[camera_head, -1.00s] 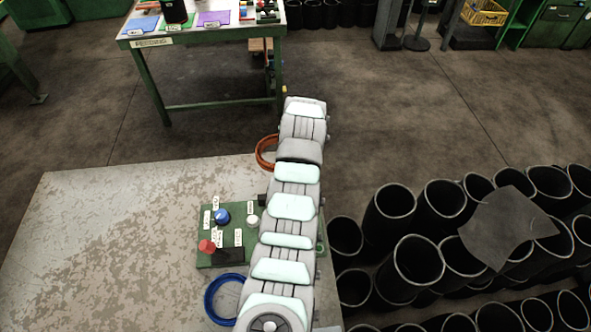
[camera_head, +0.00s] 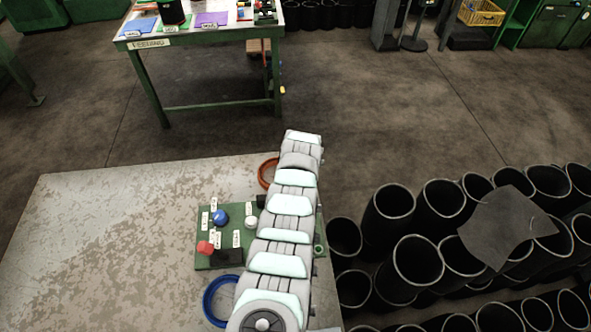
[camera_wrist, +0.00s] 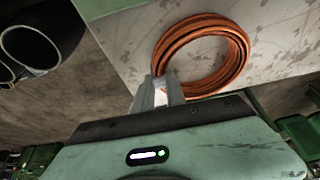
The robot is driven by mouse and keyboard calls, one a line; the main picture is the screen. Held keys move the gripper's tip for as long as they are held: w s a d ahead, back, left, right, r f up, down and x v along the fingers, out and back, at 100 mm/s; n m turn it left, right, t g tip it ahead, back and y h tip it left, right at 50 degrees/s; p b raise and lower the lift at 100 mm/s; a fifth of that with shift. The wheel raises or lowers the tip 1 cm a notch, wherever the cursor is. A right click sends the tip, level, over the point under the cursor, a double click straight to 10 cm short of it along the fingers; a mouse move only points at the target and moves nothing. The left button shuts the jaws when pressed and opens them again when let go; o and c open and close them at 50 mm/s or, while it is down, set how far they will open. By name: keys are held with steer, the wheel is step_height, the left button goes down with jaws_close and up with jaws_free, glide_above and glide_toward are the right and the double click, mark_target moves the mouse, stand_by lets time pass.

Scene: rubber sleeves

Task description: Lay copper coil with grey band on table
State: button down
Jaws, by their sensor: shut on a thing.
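The copper coil (camera_wrist: 235,50) is a ring of orange-brown tubing. In the wrist view my gripper (camera_wrist: 161,86) is shut on its near left edge. The coil appears over the table surface near an edge; whether it touches the table I cannot tell. Its grey band is not clear, perhaps at the fingers. In the head view only the left part of the coil (camera_head: 263,173) shows beside my arm, at the far edge of the pale worn table (camera_head: 110,230). My arm hides the gripper there.
A green control box (camera_head: 228,260) with knobs stands on the table left of my arm. A blue ring (camera_head: 208,305) lies in front of it. Black sleeves (camera_head: 416,265) crowd the right. The table's left half is clear. A labelled bench (camera_head: 205,35) stands beyond.

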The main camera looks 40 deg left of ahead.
stand_by(0.3)
steer(key=c, duration=1.4)
jaws_free()
steer(key=shift+f, duration=0.1)
steer(key=shift+o, duration=0.2)
steer(key=shift+p+v, duration=0.3)
steer(key=shift+v, duration=0.55)
steer(key=v, duration=1)
steer(key=shift+r+p, duration=0.3)
steer(key=shift+a, duration=0.1)
